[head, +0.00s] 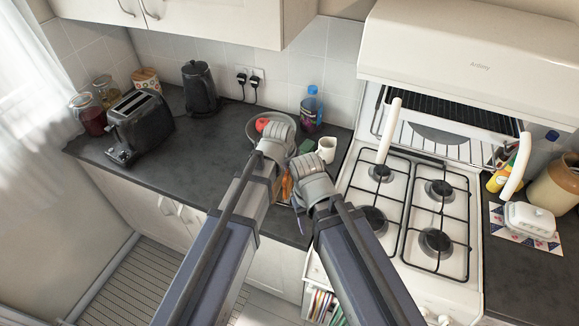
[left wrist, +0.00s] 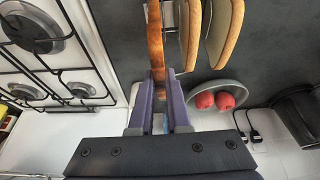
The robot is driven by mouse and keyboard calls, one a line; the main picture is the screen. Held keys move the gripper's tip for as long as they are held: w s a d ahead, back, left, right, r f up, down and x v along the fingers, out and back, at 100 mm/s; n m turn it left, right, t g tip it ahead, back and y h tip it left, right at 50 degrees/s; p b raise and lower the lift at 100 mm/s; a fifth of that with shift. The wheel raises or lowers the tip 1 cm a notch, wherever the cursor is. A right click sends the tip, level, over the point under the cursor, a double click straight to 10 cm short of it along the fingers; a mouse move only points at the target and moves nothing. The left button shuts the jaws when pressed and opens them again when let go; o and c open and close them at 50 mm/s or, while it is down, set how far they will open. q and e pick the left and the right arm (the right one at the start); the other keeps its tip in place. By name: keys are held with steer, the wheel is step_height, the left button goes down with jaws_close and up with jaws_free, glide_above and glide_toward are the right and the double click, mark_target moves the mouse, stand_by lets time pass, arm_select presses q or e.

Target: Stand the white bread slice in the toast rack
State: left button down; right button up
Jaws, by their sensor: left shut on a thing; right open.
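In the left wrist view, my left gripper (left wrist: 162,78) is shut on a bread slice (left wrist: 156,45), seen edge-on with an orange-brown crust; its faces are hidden. The toast rack (left wrist: 184,18) shows as pale metal bars at the top edge. Two tan-crusted slices (left wrist: 192,30) stand to the right of the held slice. The held slice lines up with the rack's left part; I cannot tell whether it is inside or above it. In the head view, the held slice (head: 287,188) is a small brown patch between my wrists. My right gripper (head: 298,217) is open there, mostly hidden by its wrist.
A grey bowl (left wrist: 236,88) with red fruit (left wrist: 204,100) is close beside the slices. A white mug (head: 326,150) and the gas hob (head: 408,205) are to the right in the head view. The dark counter (head: 200,150) is clear on the left, before the toaster (head: 140,122).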

arm_select(q)
steer(key=shift+f+b, duration=1.55)
steer(key=shift+f, duration=0.25)
steer(key=c, duration=0.8)
jaws_free()
steer(key=shift+r, duration=0.1)
step_height(320, 180, up, 7)
steer(key=p, duration=0.7)
